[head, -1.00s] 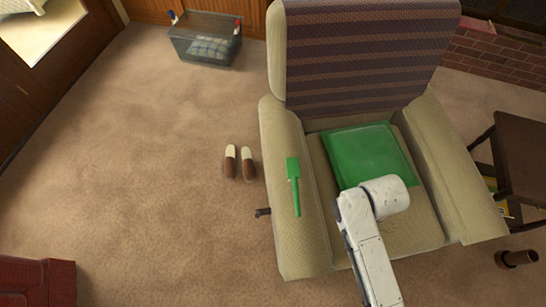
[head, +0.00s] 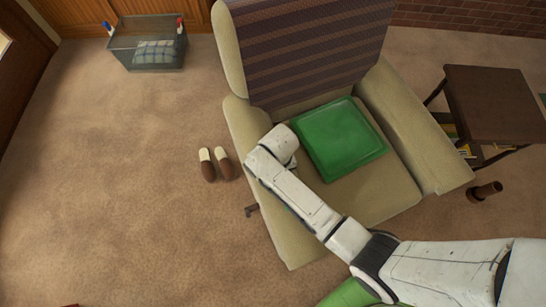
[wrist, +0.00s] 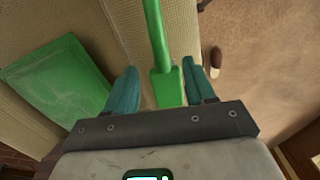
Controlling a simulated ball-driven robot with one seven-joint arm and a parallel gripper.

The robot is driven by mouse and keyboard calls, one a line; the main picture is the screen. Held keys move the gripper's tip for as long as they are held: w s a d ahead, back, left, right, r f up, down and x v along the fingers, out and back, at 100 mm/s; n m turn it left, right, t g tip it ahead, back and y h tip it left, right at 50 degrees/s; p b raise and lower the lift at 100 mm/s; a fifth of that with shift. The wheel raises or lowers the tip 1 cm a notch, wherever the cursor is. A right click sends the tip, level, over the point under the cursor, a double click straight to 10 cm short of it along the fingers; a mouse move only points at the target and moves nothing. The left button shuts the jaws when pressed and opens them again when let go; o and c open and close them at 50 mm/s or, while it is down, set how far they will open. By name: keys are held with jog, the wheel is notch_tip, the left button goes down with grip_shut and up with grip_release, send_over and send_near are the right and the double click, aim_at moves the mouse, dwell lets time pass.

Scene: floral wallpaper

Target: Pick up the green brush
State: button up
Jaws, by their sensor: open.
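The green brush (wrist: 167,88) lies along the armrest (wrist: 195,25) of the beige armchair. In the wrist view it runs from the top edge down between my two teal fingers. Its wider end is closest to my palm, and its narrow handle points away. My gripper (wrist: 159,66) is open, with one finger on each side of the brush. I cannot tell whether either finger touches it. In the head view my arm reaches over the left armrest (head: 285,243) and hides the brush and my fingers.
A green square cushion (head: 340,140) lies on the chair seat. Brown slippers (head: 215,165) stand on the carpet left of the chair. A clear bin (head: 150,55) stands at the back left and a dark side table (head: 495,100) on the right. The carpet at left is open.

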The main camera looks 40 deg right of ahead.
jog(key=shift+w+a+f, duration=0.1)
jog(key=shift+f, duration=1.2)
jog(key=shift+w+f, duration=0.1)
jog(key=shift+f, duration=1.2)
jog(key=c, duration=0.8)
jog(key=shift+r, duration=0.1)
jog(key=shift+r, duration=0.45)
notch_tip(320, 180, up, 2)
jog(key=shift+r+p, duration=0.25)
jog(key=shift+p, duration=0.05)
jog(key=s+r, duration=0.1)
jog(key=r, duration=0.1)
jog(key=s+r, duration=0.1)
jog(key=s, duration=0.1)
jog(key=s+r, duration=0.2)
jog(key=shift+a+r+p, duration=0.35)
jog(key=shift+a, duration=0.05)
jog(key=s+r, duration=0.1)
jog(key=s, duration=0.2)
jog(key=s+a+r, duration=0.1)
jog(key=s, duration=0.2)
jog(key=s+r, duration=0.1)
jog(key=s, duration=0.1)
jog(key=shift+s+a+r+b, duration=0.3)
jog(key=shift+s+r, duration=0.1)
grip_shut()
